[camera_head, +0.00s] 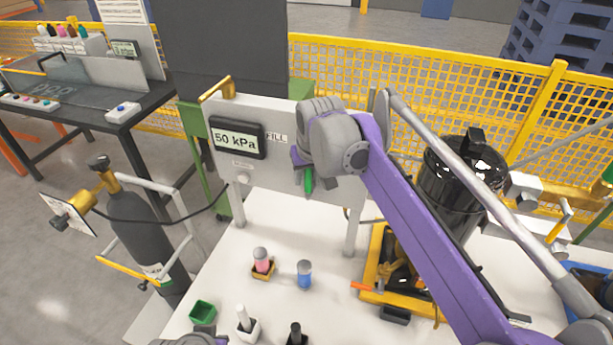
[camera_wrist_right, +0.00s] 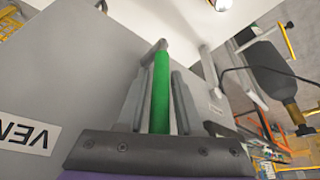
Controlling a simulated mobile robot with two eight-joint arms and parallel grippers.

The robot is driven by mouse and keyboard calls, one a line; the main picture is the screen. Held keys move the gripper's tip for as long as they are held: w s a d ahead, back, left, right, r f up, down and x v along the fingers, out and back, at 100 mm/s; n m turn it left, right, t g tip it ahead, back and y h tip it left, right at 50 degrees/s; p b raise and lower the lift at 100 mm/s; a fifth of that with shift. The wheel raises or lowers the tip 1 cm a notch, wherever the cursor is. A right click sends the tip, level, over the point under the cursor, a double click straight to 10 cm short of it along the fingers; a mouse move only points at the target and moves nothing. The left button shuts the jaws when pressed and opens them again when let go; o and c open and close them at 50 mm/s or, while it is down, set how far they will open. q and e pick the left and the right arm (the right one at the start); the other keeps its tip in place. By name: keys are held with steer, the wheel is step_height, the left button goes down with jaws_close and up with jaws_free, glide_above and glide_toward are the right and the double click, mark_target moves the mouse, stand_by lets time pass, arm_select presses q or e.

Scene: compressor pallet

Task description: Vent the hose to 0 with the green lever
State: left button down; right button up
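The grey panel (camera_head: 275,172) stands over the white table. Its display (camera_head: 237,140) reads 50 kPa, and a FILL label (camera_head: 277,138) is beside it. The green lever (camera_head: 308,182) shows just below my right gripper (camera_head: 306,170), whose arm hides the panel's right part. In the right wrist view the lever (camera_wrist_right: 161,90) lies lengthwise between the two grey fingers of my right gripper (camera_wrist_right: 161,95). The fingers are very close to it; I cannot tell if they press on it. A VENT label (camera_wrist_right: 28,135), partly cut off, is at left there. Only a piece of my left arm shows at the bottom edge.
A dark cylinder (camera_head: 143,235) with a hose stands left of the table. On the table are a pink-topped bottle (camera_head: 261,260), a blue bottle (camera_head: 304,274) and a green box (camera_head: 202,313). A black tank (camera_head: 450,195) and a yellow tray (camera_head: 375,262) are at right.

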jaws_close()
stand_by(1.4)
